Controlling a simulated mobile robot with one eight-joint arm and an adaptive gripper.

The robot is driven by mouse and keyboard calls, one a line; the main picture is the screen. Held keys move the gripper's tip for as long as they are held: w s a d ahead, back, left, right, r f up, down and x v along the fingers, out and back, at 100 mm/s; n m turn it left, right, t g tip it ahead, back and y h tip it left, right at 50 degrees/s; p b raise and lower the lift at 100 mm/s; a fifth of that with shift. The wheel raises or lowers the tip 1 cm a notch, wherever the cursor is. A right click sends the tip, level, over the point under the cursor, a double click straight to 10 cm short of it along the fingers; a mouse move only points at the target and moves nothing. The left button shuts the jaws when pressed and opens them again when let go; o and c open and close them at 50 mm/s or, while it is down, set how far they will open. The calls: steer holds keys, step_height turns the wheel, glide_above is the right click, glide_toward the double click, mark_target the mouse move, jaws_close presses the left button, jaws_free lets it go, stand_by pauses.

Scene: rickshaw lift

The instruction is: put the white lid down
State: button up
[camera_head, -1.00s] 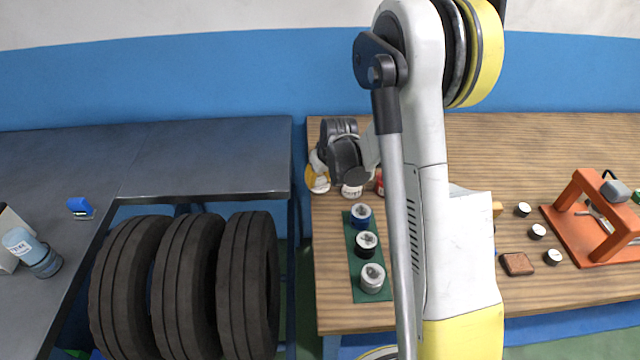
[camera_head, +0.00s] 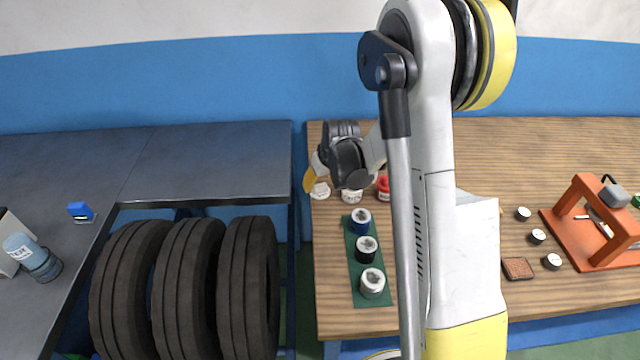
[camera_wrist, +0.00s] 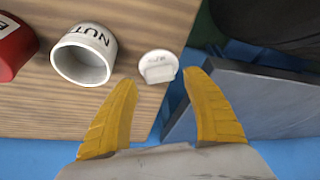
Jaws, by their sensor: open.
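The white lid (camera_wrist: 158,62) lies on the wooden table near its edge, with its grip tab facing my gripper in the wrist view. It also shows in the head view (camera_head: 320,191), just by the fingers. My gripper (camera_wrist: 160,80) is open, its yellow fingers spread on either side of the lid's near end and not touching it. The gripper also shows in the head view (camera_head: 311,180). The open white jar marked NUT (camera_wrist: 84,56) is beside the lid, apart from it, and shows in the head view (camera_head: 352,195).
A red jar (camera_wrist: 14,48) stands past the white jar. A green mat (camera_head: 372,297) with several filled jars lies nearer the front. The table edge and a gap (camera_head: 302,230) are close beside the lid. Tires (camera_head: 248,285) stand to the left.

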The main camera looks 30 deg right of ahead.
steer(key=s+a+r+t+p, duration=0.1)
steer(key=s+a+r, duration=0.4)
steer(key=r, duration=0.5)
steer(key=s+a+r+p, duration=0.2)
steer(key=s+r, duration=0.6)
steer(key=r, duration=0.2)
steer(key=s+a+r, duration=0.1)
steer(key=s+a, duration=0.1)
steer(key=s, duration=0.4)
steer(key=s+a+r+t, duration=0.1)
steer(key=s+a+r, duration=0.1)
steer(key=s, duration=0.5)
steer(key=shift+a+r+t, duration=0.2)
steer(key=shift+a+t, duration=0.1)
steer(key=shift+a, duration=0.55)
